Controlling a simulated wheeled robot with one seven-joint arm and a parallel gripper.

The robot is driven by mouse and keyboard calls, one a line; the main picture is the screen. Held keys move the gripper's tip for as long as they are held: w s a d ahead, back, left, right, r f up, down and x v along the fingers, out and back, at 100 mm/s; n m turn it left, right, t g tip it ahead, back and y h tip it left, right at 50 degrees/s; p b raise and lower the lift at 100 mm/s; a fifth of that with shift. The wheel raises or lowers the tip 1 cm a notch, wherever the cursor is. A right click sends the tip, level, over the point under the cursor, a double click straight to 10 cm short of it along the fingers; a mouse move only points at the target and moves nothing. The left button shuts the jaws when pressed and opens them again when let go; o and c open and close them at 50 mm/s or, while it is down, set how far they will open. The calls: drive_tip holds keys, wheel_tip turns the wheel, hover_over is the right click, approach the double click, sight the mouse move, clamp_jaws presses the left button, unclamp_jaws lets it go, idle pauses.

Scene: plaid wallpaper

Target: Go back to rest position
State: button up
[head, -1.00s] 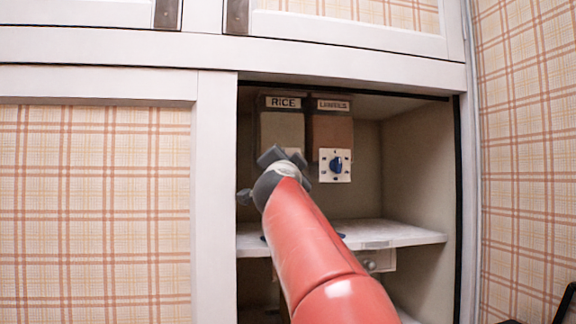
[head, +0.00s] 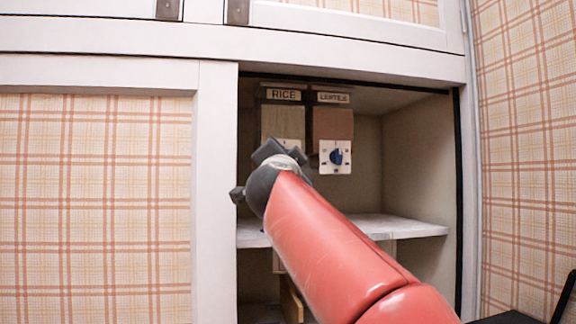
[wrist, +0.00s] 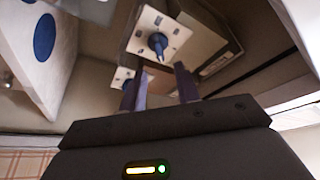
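My gripper (head: 278,152) is at the end of my red arm, in front of the rice dispenser (head: 283,123) in the open cabinet. In the wrist view my gripper (wrist: 160,82) shows two fingers apart, with nothing held between them. A white dial plate with a blue knob (wrist: 157,43) appears beyond the fingertips, apparently not gripped. A second dial plate (wrist: 122,77) shows partly behind the left finger. In the head view the lentils dispenser (head: 332,123) hangs to the right, with its blue-knobbed dial (head: 336,156) below. The rice dial is mostly hidden by my gripper.
A white shelf (head: 400,229) lies below the dispensers. A closed plaid door panel (head: 95,205) stands left of the opening and the cabinet's side wall (head: 420,150) to the right. A white board with blue round marks (wrist: 45,37) is close at left in the wrist view.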

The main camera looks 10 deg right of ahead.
drive_tip(key=shift+v, duration=1.05)
drive_tip(key=s+a+f+n+g+y, duration=0.1)
drive_tip(key=s+f+n+g+y, duration=0.35)
drive_tip(key=f, duration=0.85)
drive_tip(key=s+a+f+n+g+y, duration=0.15)
drive_tip(key=s+f+n, duration=0.35)
drive_tip(key=s+f, duration=0.55)
drive_tip(key=s+f+n+g+y, duration=0.4)
drive_tip(key=s+f, duration=0.1)
drive_tip(key=f, duration=0.9)
drive_tip(key=s+d+f+g+h, duration=0.3)
drive_tip(key=s+d+f+g, duration=0.1)
drive_tip(key=s+f, duration=0.6)
drive_tip(key=shift+d+f+h, duration=0.3)
drive_tip(key=shift+f+h, duration=0.1)
drive_tip(key=shift+f, duration=0.45)
drive_tip(key=shift+s, duration=0.1)
